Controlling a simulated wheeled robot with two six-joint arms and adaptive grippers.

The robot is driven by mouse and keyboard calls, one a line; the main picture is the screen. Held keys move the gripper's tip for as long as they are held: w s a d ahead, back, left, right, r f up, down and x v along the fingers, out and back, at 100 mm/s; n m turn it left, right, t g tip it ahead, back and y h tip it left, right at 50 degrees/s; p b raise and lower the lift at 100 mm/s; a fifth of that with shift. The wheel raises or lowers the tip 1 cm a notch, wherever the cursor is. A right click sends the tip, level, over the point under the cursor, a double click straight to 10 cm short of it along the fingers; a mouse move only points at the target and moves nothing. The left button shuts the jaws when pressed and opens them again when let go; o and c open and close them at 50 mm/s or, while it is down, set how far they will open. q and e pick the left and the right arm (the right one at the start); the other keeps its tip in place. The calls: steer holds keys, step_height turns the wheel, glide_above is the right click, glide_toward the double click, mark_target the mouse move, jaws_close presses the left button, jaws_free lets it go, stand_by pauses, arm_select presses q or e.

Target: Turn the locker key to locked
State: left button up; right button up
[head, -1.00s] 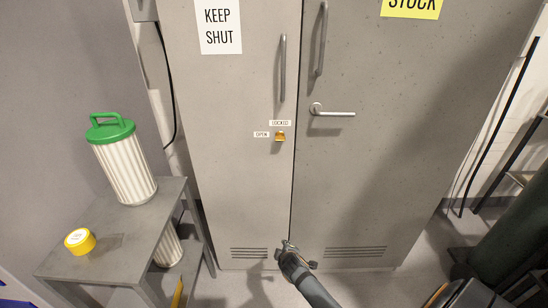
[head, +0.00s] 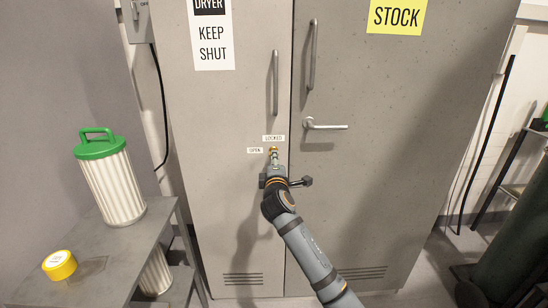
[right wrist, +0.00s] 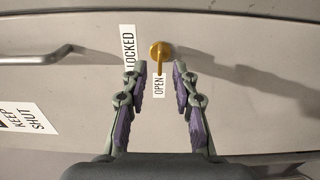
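The brass locker key (head: 273,149) is on the narrow left locker door, below the LOCKED label (head: 273,138) and right of the OPEN label (head: 255,150). In the right wrist view the key (right wrist: 161,50) has a round brass base, and its narrow part points towards the OPEN label (right wrist: 159,86). My right gripper (head: 274,166) is just below the key in the head view. In the right wrist view the right gripper (right wrist: 160,68) is open, with a fingertip on either side of the key's narrow part and gaps on both sides. My left gripper is not in view.
Door handles (head: 276,83) and a lever handle (head: 326,126) stick out above and right of the key. A grey side table (head: 105,262) at left holds a green-topped filter (head: 112,180) and a yellow roll (head: 59,265). The door face around the key is otherwise flat.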

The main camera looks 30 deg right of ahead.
steer(key=shift+x, duration=1.8)
jaws_close()
